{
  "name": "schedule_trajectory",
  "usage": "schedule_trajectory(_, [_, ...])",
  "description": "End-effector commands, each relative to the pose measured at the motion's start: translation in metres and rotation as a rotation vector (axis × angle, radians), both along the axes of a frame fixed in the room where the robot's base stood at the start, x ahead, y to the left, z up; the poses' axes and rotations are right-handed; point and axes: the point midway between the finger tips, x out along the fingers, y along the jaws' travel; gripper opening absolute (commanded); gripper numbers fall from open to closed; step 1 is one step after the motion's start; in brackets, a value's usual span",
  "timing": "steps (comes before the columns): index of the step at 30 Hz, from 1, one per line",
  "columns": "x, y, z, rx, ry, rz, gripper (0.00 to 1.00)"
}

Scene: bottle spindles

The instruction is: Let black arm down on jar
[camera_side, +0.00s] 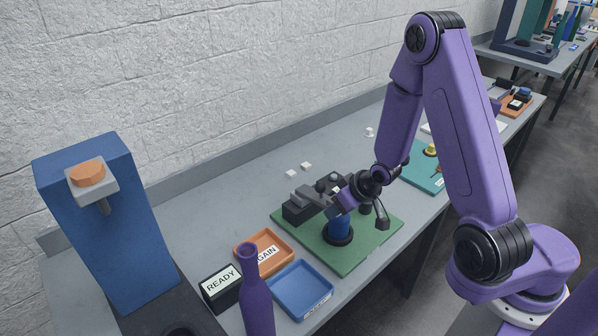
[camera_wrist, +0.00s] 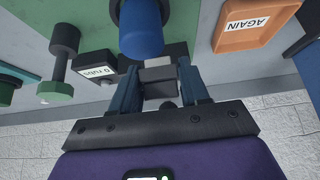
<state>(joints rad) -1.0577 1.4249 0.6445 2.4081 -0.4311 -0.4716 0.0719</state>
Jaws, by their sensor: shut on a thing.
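The blue jar (camera_side: 339,226) stands upright in a dark round base on the green board (camera_side: 358,258); it also shows at the top of the wrist view (camera_wrist: 141,30). The black arm (camera_side: 310,198) belongs to the dark device at the board's left rear, beside the jar. My gripper (camera_side: 342,197) is above and beside the jar, and its fingers (camera_wrist: 160,88) are shut on a grey block (camera_wrist: 158,76), which seems to be the end of the black arm. My wrist hides part of this in the side view. I cannot tell whether the arm touches the jar.
A "0 rubs" counter (camera_wrist: 98,66) sits beside the jar. A dark knobbed post (camera_wrist: 58,68) stands near the jar.

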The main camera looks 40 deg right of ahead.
Motion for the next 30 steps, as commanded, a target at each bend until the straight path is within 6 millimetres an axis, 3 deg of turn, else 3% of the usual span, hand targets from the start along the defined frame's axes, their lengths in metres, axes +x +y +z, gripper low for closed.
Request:
schedule_trajectory(5, [-0.0076, 0.0014, -0.008, 0.004, -0.014, 0.0, 0.28])
schedule_trajectory(6, [-0.0084, 0.0013, -0.009, 0.004, -0.018, 0.0, 0.24])
schedule_trajectory(26, [-0.0092, 0.0008, -0.0119, 0.001, -0.048, 0.0, 0.24])
schedule_trajectory(27, [-0.0093, 0.0007, -0.012, 0.001, -0.048, 0.0, 0.44])
schedule_trajectory(30, [-0.0091, 0.0005, -0.0119, 0.001, -0.048, 0.0, 0.77])
